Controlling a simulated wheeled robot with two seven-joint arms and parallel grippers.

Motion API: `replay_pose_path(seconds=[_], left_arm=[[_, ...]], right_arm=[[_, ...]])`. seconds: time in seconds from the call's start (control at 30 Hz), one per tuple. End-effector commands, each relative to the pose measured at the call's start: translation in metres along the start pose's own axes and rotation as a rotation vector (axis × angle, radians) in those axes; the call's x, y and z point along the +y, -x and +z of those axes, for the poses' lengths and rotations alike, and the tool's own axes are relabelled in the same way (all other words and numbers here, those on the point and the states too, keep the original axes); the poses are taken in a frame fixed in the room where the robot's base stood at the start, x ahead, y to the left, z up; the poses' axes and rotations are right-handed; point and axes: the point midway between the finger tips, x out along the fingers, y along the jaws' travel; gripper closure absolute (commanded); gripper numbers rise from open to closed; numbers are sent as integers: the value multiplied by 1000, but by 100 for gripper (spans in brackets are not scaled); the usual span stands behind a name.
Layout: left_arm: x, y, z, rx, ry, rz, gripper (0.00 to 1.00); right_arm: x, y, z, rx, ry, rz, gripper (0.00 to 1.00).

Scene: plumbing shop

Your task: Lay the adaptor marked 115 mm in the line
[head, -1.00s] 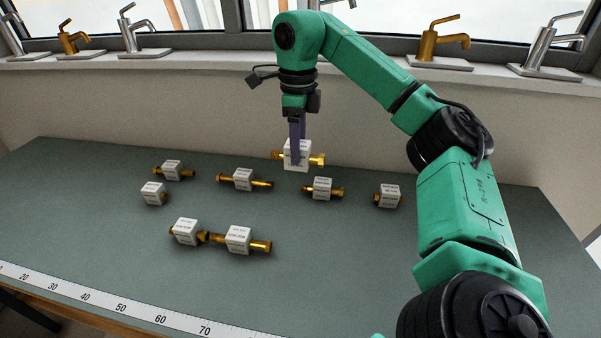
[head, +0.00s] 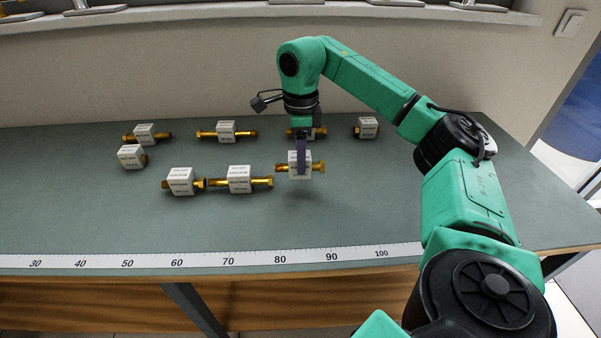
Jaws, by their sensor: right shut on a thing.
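My right gripper (head: 301,160) is shut on a brass adaptor with a white label block (head: 293,170). It holds the adaptor just above the table, close to the right end of the line. The print on its block is too small to read. The line is two brass adaptors lying end to end, a left one (head: 179,182) and a right one (head: 239,179). A small gap shows between the held adaptor and the right one's brass end. My left gripper is not in view.
Several other adaptors lie behind: one (head: 145,134) and one (head: 131,157) at left, one (head: 226,132) in the middle, one (head: 319,132) partly hidden by my gripper, one (head: 367,128) at right. A ruler strip (head: 205,262) runs along the table's (head: 90,215) front edge.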

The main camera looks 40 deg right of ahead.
Motion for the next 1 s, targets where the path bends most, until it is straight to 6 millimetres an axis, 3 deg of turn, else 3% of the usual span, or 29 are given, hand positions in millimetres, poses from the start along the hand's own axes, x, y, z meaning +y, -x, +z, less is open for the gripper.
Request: replay_pose_path(seconds=[0.1, 0.2, 0.53, 0.57, 0.63, 1.0], left_arm=[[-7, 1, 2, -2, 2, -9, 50], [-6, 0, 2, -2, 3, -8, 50], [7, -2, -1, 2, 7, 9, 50], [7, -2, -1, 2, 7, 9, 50], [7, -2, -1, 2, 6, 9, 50], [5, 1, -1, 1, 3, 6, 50]], right_arm=[[1, -24, -1, 3, -1, 3, 100], [0, -36, -1, 1, -2, 2, 100], [0, -41, 0, 0, -1, 2, 100], [0, -41, 0, 1, -1, 1, 44], [0, -40, 0, 1, -1, 1, 18], [0, -34, 0, 0, -1, 0, 18]])
